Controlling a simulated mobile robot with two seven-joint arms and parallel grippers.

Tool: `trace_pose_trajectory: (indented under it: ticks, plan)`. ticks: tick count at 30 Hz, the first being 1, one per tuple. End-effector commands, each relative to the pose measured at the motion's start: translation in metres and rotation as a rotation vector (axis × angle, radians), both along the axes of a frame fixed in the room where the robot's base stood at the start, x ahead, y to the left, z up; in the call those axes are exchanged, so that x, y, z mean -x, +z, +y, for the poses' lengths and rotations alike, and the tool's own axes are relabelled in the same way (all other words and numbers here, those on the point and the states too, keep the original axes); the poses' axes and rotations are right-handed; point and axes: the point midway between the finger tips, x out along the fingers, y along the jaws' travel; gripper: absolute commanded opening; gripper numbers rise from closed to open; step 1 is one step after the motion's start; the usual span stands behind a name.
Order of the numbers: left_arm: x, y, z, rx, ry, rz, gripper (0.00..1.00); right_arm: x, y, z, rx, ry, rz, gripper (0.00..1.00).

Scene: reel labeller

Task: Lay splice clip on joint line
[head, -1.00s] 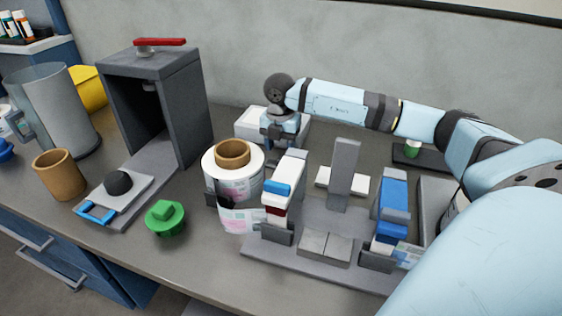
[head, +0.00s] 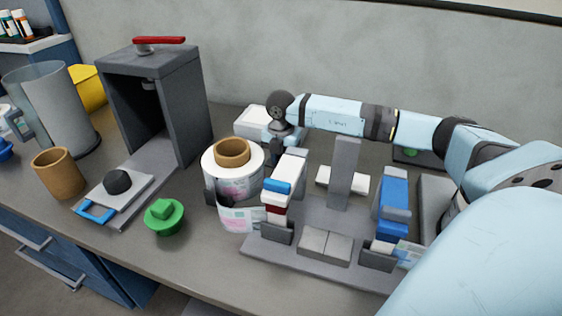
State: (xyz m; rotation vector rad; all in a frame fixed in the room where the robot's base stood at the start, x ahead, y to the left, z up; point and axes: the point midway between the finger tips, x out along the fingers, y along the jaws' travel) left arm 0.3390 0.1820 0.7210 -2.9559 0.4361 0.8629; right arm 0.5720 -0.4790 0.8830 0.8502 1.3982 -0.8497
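My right arm reaches in from the right, across the back of the table. Its gripper (head: 282,143) points down at the front of a white box (head: 255,118), and its fingertips are largely hidden behind the left clamp. I cannot tell whether it is open or holds anything. A splicing fixture has a grey base (head: 291,267). Two flat grey pads (head: 325,246) sit side by side at its front, with a thin seam between them that looks like the joint line. No splice clip can be made out on the pads or elsewhere. My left gripper is out of view.
A left clamp (head: 277,187) and a right blue clamp (head: 393,200) flank an upright grey post (head: 344,172). A white label reel (head: 233,171) with a brown core stands left of the fixture. A green knob (head: 164,215) and a dark press (head: 155,100) are further left.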

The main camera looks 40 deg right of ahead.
Motion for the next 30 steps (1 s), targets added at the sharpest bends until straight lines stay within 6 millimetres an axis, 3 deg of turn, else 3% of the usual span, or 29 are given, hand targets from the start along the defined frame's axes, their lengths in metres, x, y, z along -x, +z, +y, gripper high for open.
trace_pose_trajectory:
  ticks: [8,14,20,30]
  plan:
    - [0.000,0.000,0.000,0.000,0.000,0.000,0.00,0.000,0.004,0.000,0.000,0.000,0.000,0.00]
    - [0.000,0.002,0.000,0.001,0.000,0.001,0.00,-0.001,0.024,0.000,0.000,0.000,-0.003,0.00]
    - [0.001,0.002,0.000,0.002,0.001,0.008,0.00,-0.001,0.066,0.000,-0.001,0.000,-0.005,0.00]
    - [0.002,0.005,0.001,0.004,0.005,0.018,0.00,-0.001,0.159,0.000,0.000,0.001,-0.004,0.00]
